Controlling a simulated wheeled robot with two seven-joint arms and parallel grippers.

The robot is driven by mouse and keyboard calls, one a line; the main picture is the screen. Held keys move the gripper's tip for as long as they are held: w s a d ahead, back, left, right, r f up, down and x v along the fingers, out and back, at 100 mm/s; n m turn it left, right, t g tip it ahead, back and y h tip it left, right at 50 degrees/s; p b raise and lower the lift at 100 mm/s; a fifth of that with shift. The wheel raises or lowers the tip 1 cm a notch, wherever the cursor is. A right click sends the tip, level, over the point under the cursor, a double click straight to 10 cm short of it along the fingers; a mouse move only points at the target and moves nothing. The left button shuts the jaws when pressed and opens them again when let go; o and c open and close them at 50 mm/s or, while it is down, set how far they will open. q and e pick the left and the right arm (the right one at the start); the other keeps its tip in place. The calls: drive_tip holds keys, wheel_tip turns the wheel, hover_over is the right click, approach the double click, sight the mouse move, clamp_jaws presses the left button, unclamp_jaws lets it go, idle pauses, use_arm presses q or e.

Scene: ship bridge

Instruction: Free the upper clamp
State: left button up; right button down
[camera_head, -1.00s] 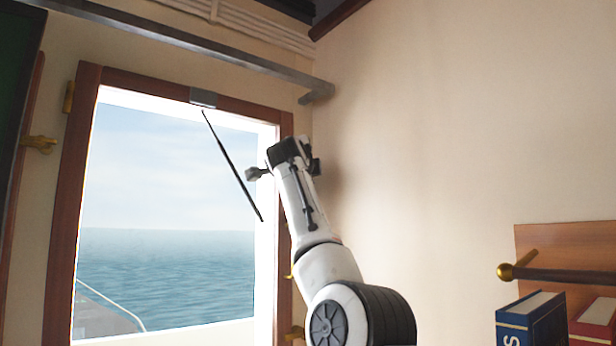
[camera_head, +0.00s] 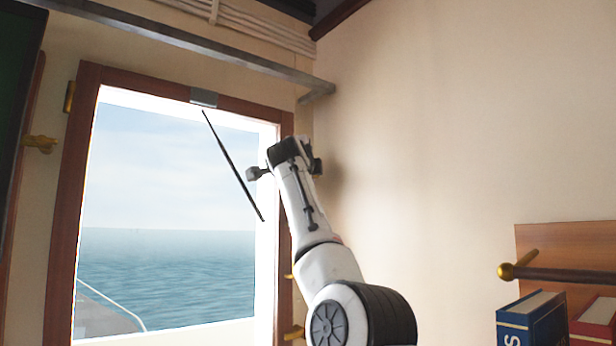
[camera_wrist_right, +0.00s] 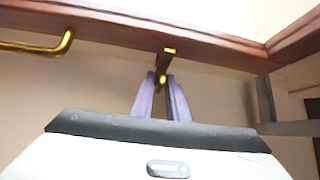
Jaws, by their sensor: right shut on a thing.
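In the right wrist view, a brass clamp (camera_wrist_right: 168,52) sticks out from the wooden window frame (camera_wrist_right: 215,40). My right gripper (camera_wrist_right: 161,82) has its two pale purple fingers closed on the clamp's near end. In the head view my right arm reaches up to the right side of the window frame (camera_head: 285,128). My left gripper is in neither view.
Another brass fitting (camera_wrist_right: 50,47) sits on the frame in the right wrist view. A grey rail (camera_head: 200,45) runs above the window, and a thin black wiper (camera_head: 232,165) crosses the glass.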

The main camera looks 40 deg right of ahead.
drive_tip(key=shift+s+r, duration=0.1)
drive_tip(key=shift+r, duration=0.05)
idle(0.3)
drive_tip(key=c, duration=1.4)
unclamp_jaws()
drive_tip(key=shift+d, duration=0.1)
drive_tip(key=shift+o, duration=0.2)
drive_tip(key=b+v, duration=0.5)
drive_tip(key=v, duration=0.5)
drive_tip(key=shift+a+b, duration=0.25)
drive_tip(key=shift+b, duration=0.05)
